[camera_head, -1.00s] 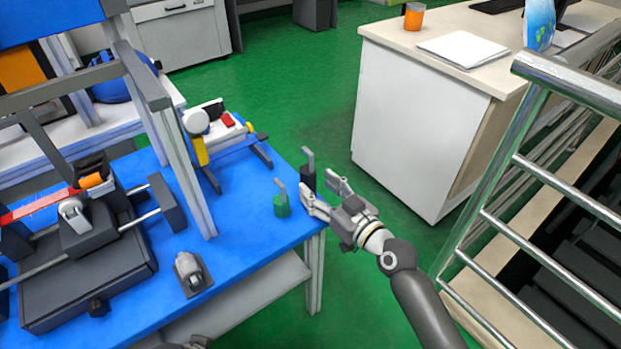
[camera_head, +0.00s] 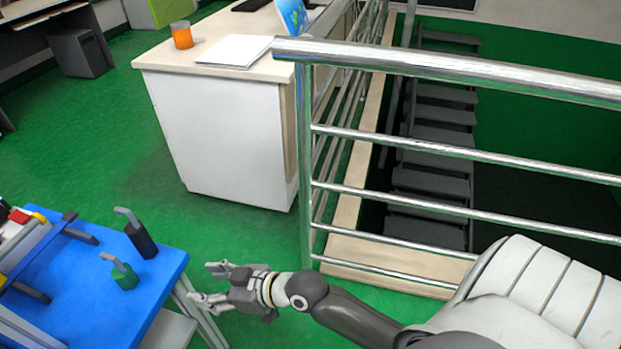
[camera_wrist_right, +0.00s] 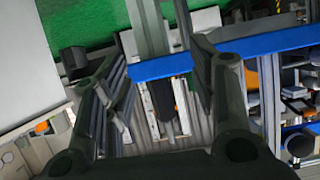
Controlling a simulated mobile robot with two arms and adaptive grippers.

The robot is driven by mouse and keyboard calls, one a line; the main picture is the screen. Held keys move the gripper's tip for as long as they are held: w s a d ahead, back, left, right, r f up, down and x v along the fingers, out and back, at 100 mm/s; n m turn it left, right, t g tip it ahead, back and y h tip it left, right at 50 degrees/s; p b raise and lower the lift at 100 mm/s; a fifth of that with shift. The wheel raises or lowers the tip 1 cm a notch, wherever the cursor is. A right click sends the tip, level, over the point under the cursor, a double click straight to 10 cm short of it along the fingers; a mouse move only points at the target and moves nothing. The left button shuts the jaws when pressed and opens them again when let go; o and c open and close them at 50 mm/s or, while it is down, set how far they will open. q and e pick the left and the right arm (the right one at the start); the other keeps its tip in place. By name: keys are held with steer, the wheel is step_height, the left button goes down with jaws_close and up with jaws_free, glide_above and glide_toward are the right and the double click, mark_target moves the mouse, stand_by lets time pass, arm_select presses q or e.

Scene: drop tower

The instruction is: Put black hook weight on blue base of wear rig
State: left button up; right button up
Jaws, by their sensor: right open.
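The black hook weight (camera_head: 141,240), a dark block with a grey hook, stands upright near the far right corner of the blue table. A green hook weight (camera_head: 124,276) stands beside it, nearer to me. My right gripper (camera_head: 205,284) is open and empty, off the table's right edge and apart from both weights. In the right wrist view its fingers (camera_wrist_right: 150,85) are spread, with the blue table edge behind them. Part of a rig with red, white and yellow parts (camera_head: 22,232) shows at the left edge; I cannot make out its base clearly. My left gripper is not in view.
The blue table (camera_head: 85,318) fills the lower left. A white cabinet (camera_head: 225,135) with an orange cup (camera_head: 182,35) and a white laptop-like slab (camera_head: 234,51) stands behind. A metal railing (camera_head: 305,165) guards stairs at right. Green floor lies between table and cabinet.

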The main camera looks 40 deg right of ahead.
steer(key=s+d+f+m+g+h, duration=0.2)
steer(key=s+d+f, duration=0.4)
steer(key=s, duration=0.3)
steer(key=s+d+f+m+g+h, duration=0.2)
steer(key=s+d+f+g+h, duration=0.3)
steer(key=s, duration=0.4)
step_height(320, 180, down, 3)
steer(key=shift+s+d+r+m+g+h, duration=0.2)
steer(key=shift+s+d+m+g+h, duration=0.15)
steer(key=shift+d, duration=0.45)
steer(key=shift+w, duration=0.15)
